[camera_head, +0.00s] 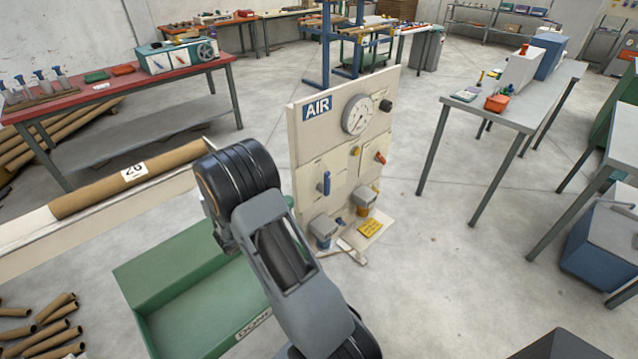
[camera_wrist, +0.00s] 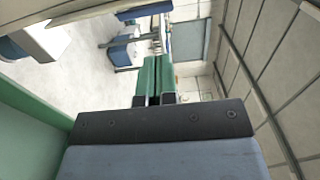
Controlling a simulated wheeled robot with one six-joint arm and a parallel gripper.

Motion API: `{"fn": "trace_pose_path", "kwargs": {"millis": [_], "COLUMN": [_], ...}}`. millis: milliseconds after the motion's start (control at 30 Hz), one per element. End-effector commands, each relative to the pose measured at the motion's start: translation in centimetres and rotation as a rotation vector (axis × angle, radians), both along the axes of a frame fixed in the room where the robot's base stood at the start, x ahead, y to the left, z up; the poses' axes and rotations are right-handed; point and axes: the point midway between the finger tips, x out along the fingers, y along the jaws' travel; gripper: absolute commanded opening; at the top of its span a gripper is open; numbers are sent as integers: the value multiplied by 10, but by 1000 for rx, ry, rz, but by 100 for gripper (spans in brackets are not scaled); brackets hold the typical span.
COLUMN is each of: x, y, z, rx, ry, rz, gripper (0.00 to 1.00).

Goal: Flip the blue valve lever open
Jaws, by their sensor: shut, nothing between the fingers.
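The blue valve lever (camera_head: 325,183) hangs upright on the left part of the cream AIR panel (camera_head: 305,155) in the head view. A blue bar (camera_wrist: 143,12) at the top edge of the wrist view looks like the same lever, cut off by the frame. My gripper (camera_wrist: 153,62) shows in the wrist view as two green fingers, shut together and empty. The blue bar is above the fingertips in that picture, with a visible gap; the true distance is unclear. In the head view my arm hides the gripper.
The panel also carries a gauge (camera_head: 358,114), a red lever (camera_head: 380,157) and a black knob (camera_head: 386,105). A green bin (camera_head: 140,280) stands below left, near a cardboard tube (camera_head: 105,192). A grey table (camera_head: 535,90) is at right, with open floor between.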

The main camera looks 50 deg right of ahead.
Motion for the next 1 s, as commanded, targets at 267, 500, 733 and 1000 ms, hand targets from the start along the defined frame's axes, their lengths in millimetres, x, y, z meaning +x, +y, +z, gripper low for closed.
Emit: {"fn": "trace_pose_path", "kwargs": {"millis": [267, 500, 733, 1000], "x": [-5, -8, -9, -10], "y": [-51, -92, -118, -129], "z": [1, 1, 1, 0], "rx": [1, 2, 2, 1], "ry": [-1, 0, -1, -1], "rz": [-7, -4, -2, -1], "gripper": [0, 0, 0, 0]}}
